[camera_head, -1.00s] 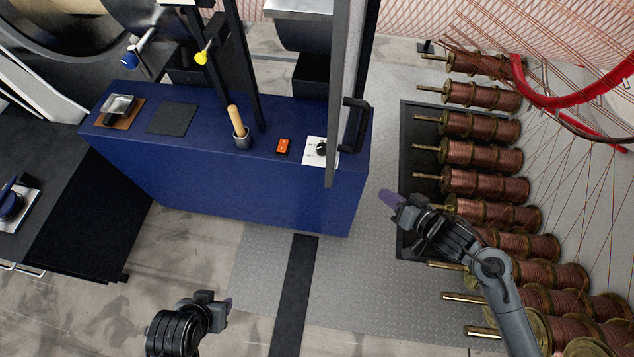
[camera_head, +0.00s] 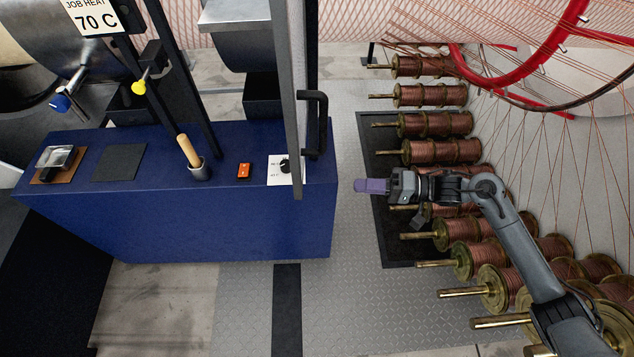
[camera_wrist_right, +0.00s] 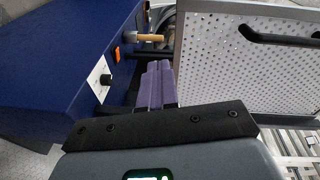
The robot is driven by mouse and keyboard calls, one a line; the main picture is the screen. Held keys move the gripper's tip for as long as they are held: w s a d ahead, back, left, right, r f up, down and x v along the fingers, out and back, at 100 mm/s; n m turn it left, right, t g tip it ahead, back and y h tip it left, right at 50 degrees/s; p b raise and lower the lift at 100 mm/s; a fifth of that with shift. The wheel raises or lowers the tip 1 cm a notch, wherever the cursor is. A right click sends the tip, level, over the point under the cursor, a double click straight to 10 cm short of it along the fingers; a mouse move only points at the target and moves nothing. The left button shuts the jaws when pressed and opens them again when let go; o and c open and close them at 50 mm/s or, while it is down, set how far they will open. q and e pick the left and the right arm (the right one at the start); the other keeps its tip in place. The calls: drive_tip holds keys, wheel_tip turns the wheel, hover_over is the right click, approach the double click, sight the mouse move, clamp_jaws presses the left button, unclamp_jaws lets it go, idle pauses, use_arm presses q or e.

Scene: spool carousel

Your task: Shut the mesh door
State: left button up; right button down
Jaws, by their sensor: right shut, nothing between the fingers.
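The mesh door (camera_wrist_right: 245,62) is a perforated light panel with a grey frame in the right wrist view. In the head view the door (camera_head: 288,95) shows nearly edge-on, standing open at the right end of the blue bench. Its black handle (camera_head: 318,125) is on the right-hand face; the handle also shows at the upper right of the right wrist view (camera_wrist_right: 280,39). My right gripper (camera_head: 372,186) is shut and empty, with purple fingertips, right of and nearer than the handle, apart from it. The fingers (camera_wrist_right: 157,86) point along the door's left edge. My left gripper is out of view.
Copper wire spools (camera_head: 435,124) line the right side, close to my right arm. Plated floor (camera_head: 350,310) is clear between.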

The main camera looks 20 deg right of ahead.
drive_tip(key=w+a+r+m+y, duration=0.1)
drive_tip(key=w+a, duration=0.4)
drive_tip(key=a, duration=0.5)
drive_tip(key=shift+a+r+g+y, duration=0.3)
drive_tip(key=shift+r+g, duration=0.1)
drive_tip(key=shift+r, duration=0.1)
drive_tip(key=shift+d, duration=0.1)
